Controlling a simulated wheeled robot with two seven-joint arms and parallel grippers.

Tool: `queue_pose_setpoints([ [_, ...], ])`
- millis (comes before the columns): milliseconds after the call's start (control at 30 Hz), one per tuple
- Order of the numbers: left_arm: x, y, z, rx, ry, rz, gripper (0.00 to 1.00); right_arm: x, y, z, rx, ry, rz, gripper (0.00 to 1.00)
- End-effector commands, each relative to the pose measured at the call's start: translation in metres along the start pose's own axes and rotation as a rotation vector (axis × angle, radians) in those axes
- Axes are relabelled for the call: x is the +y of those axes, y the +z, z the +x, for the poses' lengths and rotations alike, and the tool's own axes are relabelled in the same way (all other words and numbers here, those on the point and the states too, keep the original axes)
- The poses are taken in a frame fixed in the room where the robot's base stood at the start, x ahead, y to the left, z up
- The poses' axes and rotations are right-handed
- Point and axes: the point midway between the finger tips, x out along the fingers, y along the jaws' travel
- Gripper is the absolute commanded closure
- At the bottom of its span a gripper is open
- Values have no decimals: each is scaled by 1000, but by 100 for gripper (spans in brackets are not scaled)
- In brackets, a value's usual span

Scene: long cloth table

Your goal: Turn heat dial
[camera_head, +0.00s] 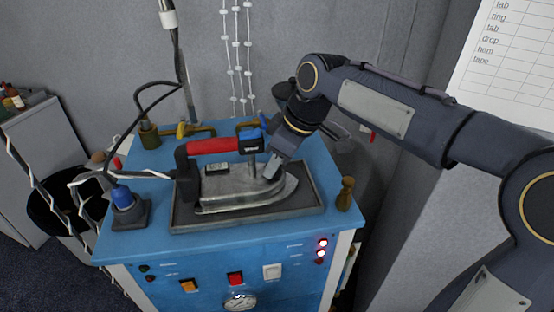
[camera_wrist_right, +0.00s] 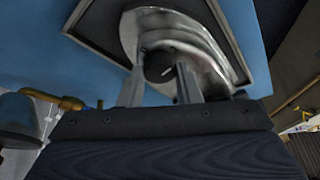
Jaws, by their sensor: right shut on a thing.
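A steam iron (camera_head: 240,187) with a grey metal body and a red handle (camera_head: 213,146) rests on a dark tray (camera_head: 200,225), its tip to the right. My right gripper (camera_head: 272,168) reaches down from the right onto the front part of the iron. In the right wrist view, the black round heat dial (camera_wrist_right: 157,66) with a pale mark sits on the iron (camera_wrist_right: 190,32), between the two fingers of my right gripper (camera_wrist_right: 160,82). The gripper is shut on the dial. In the head view the gripper hides the dial. My left gripper is not in view.
The tray stands on a blue cabinet (camera_head: 130,243) with switches, lit red lights and a gauge (camera_head: 240,302) in front. A blue-topped fitting (camera_head: 123,200) stands left, a brass peg (camera_head: 345,193) right, and brass piping (camera_head: 190,131) behind. A cable (camera_head: 140,172) runs to the iron's rear.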

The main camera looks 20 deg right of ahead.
Motion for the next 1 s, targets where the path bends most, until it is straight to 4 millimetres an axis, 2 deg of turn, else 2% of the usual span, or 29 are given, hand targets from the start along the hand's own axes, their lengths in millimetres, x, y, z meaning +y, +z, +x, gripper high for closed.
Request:
queue_pose_setpoints([
  [167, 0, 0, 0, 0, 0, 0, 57, 0, 0, 0, 1, -1, -1, 92],
  [200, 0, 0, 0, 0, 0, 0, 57, 0, 0, 0, 1, -2, -1, 66],
  [367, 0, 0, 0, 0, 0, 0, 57, 0, 0, 0, 1, -1, -1, 47],
  [667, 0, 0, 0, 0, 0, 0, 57, 0, 0, -2, 1, -1, -2, 47],
  [767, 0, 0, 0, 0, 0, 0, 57, 0, -1, -13, 4, 0, -2, 47],
  [1000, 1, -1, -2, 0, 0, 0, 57, 0, -1, -54, 4, 1, -1, 47],
])
